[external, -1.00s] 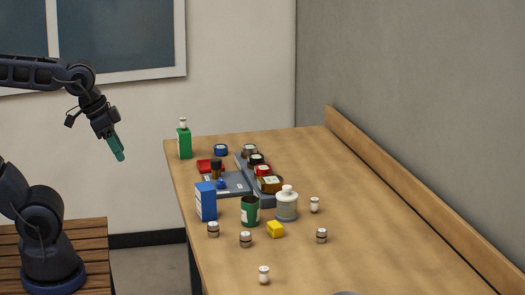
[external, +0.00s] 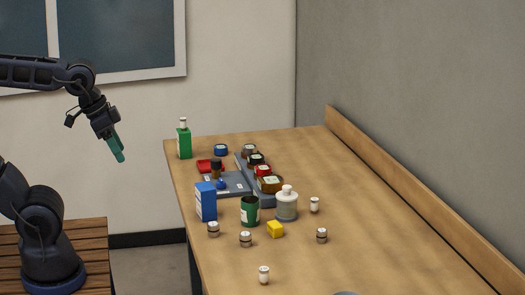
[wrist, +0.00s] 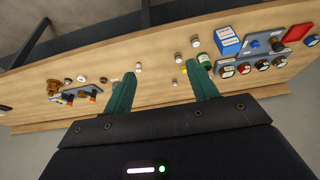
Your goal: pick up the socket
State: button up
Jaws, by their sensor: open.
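Several small silver cylinders stand on the wooden table, and I cannot tell which is the socket. Two banded silver cylinders (external: 213,229) (external: 245,239) are near the table's left edge, and a third banded cylinder (external: 321,235) is right of the yellow block. White-topped cylinders (external: 264,274) (external: 314,204) stand in front and farther right. In the wrist view, small cylinders (wrist: 195,41) show around and between the fingers. My gripper (external: 120,157) has green fingers and hangs in the air left of the table. In the wrist view my gripper (wrist: 160,73) is open and empty.
A blue box (external: 206,201), green cup (external: 250,211), white jar (external: 286,204) and yellow block (external: 275,229) stand close together. Behind are a grey tray (external: 236,183), red tray (external: 208,164) and green box (external: 184,143). The table's right side is clear beside a raised wooden edge (external: 410,204).

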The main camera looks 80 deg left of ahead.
jog(key=n+g, duration=0.5)
jog(key=n, duration=0.9)
send_over(213, 224)
notch_tip(213, 224, down, 22)
jog(key=f, duration=0.5)
jog(key=shift+d+f, duration=0.3)
jog(key=shift+a+f, duration=0.15)
jog(key=shift+f, duration=1.15)
jog(key=shift+a+f, duration=0.1)
jog(key=shift+f, duration=1.2)
